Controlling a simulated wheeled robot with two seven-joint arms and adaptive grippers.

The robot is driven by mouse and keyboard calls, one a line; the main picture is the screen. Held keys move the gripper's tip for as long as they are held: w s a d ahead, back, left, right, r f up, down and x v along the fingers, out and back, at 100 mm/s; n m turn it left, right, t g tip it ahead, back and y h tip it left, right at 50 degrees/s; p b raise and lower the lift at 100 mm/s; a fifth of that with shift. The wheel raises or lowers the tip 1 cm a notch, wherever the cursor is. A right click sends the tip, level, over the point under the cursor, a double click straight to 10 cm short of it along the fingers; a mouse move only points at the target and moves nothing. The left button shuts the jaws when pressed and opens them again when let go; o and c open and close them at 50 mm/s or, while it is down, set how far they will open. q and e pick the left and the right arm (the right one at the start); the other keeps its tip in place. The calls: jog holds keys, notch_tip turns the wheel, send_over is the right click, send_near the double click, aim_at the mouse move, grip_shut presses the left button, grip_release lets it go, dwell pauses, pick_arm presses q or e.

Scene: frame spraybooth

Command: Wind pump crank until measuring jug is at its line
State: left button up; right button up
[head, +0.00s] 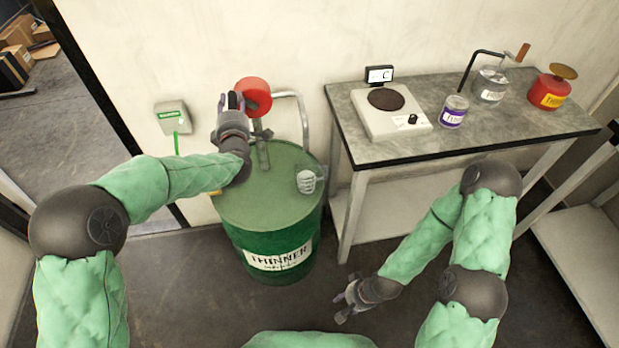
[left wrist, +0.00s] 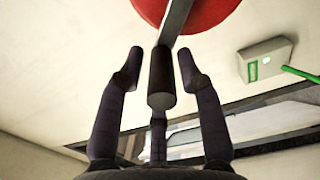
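A green drum (head: 262,205) labelled thinner carries a pump with a red round body (head: 253,95) and a grey bent spout pipe (head: 300,112). A clear measuring jug (head: 307,182) stands upright on the drum lid under the pipe; its liquid level is too small to read. My left gripper (head: 232,102) is at the pump's crank. In the left wrist view, the dark crank handle (left wrist: 160,82) lies between the spread fingers, with narrow gaps on both sides. My right gripper (head: 346,298) is low, right of the drum, with its fingers apart and empty.
A grey-topped bench (head: 480,125) at the right holds a scale (head: 385,118), a purple-labelled tin (head: 453,110), a glass jar (head: 490,85) and a red can (head: 549,92). The floor in front is clear.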

pick_arm(q)
jog(key=shift+f, duration=0.15)
dwell(0.3)
jog(key=shift+b, duration=0.4)
jog(key=c, duration=0.7)
